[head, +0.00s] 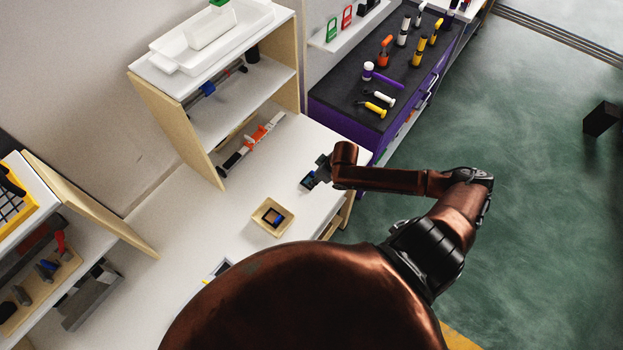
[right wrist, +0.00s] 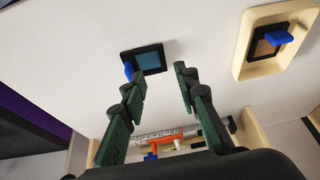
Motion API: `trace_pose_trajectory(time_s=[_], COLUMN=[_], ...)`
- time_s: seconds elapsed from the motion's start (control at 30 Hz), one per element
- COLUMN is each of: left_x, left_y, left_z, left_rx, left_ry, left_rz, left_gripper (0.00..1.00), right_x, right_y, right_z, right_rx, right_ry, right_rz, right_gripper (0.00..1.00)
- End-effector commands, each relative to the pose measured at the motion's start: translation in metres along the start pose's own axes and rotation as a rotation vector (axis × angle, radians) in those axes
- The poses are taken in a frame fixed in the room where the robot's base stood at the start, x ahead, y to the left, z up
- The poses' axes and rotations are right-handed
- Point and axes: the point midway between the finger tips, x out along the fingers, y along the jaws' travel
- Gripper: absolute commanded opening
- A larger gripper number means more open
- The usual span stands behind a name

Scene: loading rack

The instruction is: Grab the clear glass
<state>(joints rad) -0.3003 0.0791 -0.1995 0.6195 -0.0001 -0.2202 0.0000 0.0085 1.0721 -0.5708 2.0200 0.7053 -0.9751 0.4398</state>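A black-framed square pane with a blue grip (head: 307,182) lies flat on the white table beside my right gripper (head: 318,174). In the right wrist view this pane (right wrist: 149,60) looks teal, just beyond the fingertips. A second black-framed piece (head: 273,217) with a blue grip sits in a tan tray; in the right wrist view its pane (right wrist: 266,48) shows tan, perhaps the tray seen through it. I cannot tell for certain which is the clear glass. My right gripper (right wrist: 158,80) is open and empty, its fingers apart and not touching the pane. My left gripper is out of view.
The tan tray (head: 256,217) stands left of my right gripper. A wooden shelf (head: 180,130) with white trays on top stands behind. A purple bench (head: 335,117) with bottles and tools is beyond. Another small framed item (head: 215,270) is partly hidden by my body.

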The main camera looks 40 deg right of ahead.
Motion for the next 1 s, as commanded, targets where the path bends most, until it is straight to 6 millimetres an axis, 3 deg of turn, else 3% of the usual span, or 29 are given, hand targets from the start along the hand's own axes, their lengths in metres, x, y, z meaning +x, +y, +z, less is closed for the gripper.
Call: trace_pose_trajectory(time_s=[0.03,0.1,0.3,0.63,0.83,1.0], left_x=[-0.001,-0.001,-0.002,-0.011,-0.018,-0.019], left_y=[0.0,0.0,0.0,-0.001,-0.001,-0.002], left_z=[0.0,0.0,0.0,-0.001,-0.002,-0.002], left_rx=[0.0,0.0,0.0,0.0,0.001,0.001], left_ry=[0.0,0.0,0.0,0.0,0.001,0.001], left_rz=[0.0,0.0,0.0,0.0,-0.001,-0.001], left_gripper=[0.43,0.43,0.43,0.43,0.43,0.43], right_x=[-0.006,-0.012,-0.017,0.017,0.046,0.058], right_y=[0.019,0.035,0.056,0.055,0.052,0.053], right_z=[-0.005,-0.008,-0.013,-0.013,-0.013,-0.012], right_rx=[0.009,0.03,0.063,0.065,0.063,0.061], right_ry=[-0.005,-0.009,-0.012,-0.012,-0.013,-0.012], right_rz=[0.018,0.028,0.042,0.041,0.042,0.043], right_gripper=[0.28,0.28,0.28,0.28,0.28,0.28])
